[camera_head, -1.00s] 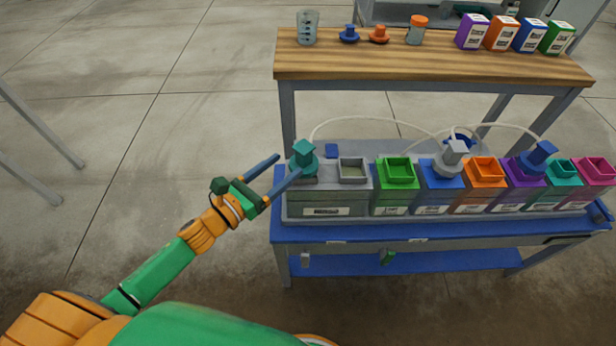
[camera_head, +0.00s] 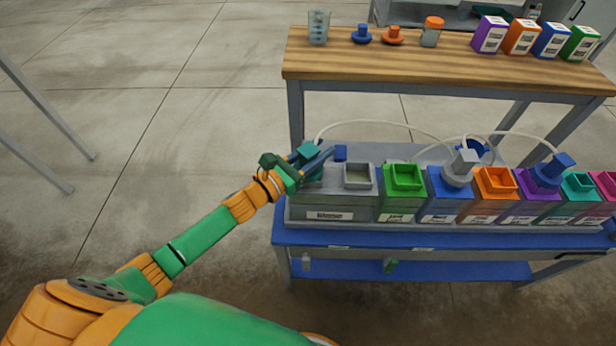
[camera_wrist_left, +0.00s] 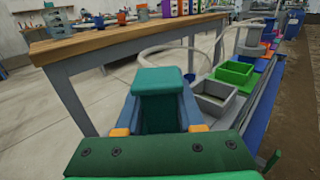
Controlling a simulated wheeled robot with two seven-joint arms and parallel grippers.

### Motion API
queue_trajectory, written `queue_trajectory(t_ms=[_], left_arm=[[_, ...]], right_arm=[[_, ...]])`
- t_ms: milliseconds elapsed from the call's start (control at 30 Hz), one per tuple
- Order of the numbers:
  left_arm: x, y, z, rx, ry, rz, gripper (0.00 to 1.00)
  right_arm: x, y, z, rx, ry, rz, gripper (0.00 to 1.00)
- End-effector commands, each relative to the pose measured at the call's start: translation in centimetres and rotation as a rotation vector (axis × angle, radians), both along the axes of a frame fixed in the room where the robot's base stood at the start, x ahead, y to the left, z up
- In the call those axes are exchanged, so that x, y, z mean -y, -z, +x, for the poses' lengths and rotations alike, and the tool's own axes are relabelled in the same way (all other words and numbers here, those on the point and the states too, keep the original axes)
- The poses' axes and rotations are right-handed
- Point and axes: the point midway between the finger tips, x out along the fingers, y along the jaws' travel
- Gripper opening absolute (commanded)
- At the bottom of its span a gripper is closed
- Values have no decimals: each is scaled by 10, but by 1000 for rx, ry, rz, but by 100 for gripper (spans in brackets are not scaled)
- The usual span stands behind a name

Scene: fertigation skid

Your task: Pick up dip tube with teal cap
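The dip tube's teal cap (camera_head: 307,152) sits at the left end of the long grey tank (camera_head: 330,214) on the blue cart. The tube below the cap is hidden. My left gripper (camera_head: 322,149) is at the cap, with its two blue fingers spread on either side of it. In the left wrist view the teal cap (camera_wrist_left: 160,82) stands between the fingers, close to them; contact cannot be made out. My right gripper is not in view.
A grey square opening (camera_head: 358,177) and a green container (camera_head: 404,182) stand right of the cap. A blue container (camera_head: 448,187) and several coloured ones follow. A pale hose (camera_head: 375,124) arches behind. A wooden bench (camera_head: 440,75) stands behind the cart (camera_head: 400,238).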

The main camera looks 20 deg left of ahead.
Motion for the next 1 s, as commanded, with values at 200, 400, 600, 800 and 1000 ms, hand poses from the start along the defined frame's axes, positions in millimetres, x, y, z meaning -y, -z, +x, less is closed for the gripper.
queue_trajectory(t_ms=[200, 400, 600, 800, 1000], left_arm=[[0, 0, 0, 0, 0, 0, 0], [0, 0, 0, -1, 0, 0, 0], [0, 1, 0, -1, 0, 0, 0], [0, 1, 0, -1, 0, 0, 0], [0, 1, 0, -1, 0, 0, 0]], right_arm=[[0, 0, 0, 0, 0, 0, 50], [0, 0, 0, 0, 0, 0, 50], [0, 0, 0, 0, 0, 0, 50], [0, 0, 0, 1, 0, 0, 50], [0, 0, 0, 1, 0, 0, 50]])
